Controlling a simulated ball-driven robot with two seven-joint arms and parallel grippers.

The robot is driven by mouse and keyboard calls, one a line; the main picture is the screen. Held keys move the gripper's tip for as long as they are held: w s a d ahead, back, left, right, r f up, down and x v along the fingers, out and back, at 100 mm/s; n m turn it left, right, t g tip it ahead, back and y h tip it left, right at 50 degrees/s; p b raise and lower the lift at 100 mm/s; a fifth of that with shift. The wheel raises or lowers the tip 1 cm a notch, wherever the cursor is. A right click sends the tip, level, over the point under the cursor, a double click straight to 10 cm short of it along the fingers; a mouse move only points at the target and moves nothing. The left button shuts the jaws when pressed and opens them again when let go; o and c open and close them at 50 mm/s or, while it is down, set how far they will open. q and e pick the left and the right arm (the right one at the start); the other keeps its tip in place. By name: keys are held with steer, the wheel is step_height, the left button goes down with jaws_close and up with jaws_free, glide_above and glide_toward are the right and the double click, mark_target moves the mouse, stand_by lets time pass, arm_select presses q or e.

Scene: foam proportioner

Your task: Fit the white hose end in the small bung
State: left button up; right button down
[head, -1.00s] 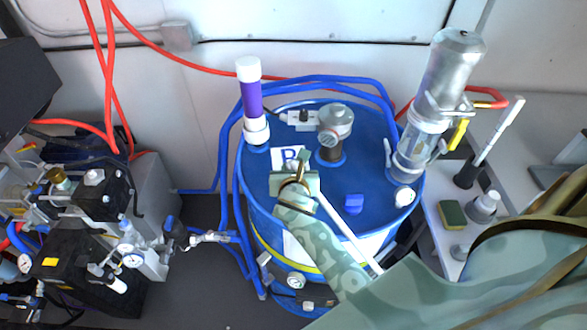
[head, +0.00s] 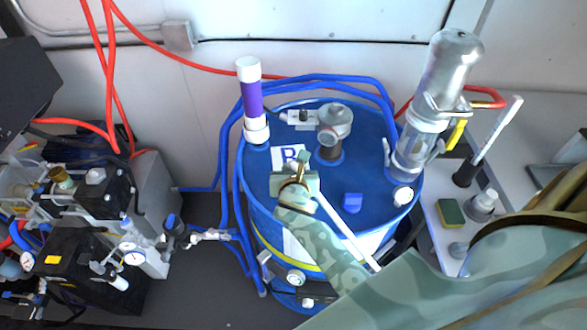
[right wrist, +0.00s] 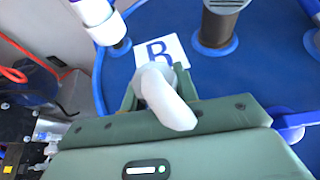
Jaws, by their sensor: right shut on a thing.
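My right gripper (head: 297,182) is over the blue drum's top (head: 345,180), near the label with a "B" on it. In the right wrist view its green jaws (right wrist: 162,92) are shut on the white hose end (right wrist: 166,98), a thick, bent white piece. In the head view a thin white hose (head: 345,228) runs from the gripper down to the right, across the drum's rim. A small white round fitting (head: 403,195) near the drum's right edge may be the small bung; I cannot tell for sure. The hose end is apart from it. My left gripper is not in view.
Machinery (head: 85,235) stands left, a side shelf (head: 450,225) right.

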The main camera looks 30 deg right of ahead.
steer(key=shift+r, duration=0.1)
steer(key=shift+p, duration=0.5)
steer(key=shift+f+b, duration=0.4)
steer(key=shift+f, duration=0.3)
steer(key=c, duration=1.3)
jaws_free()
steer(key=shift+c, duration=0.2)
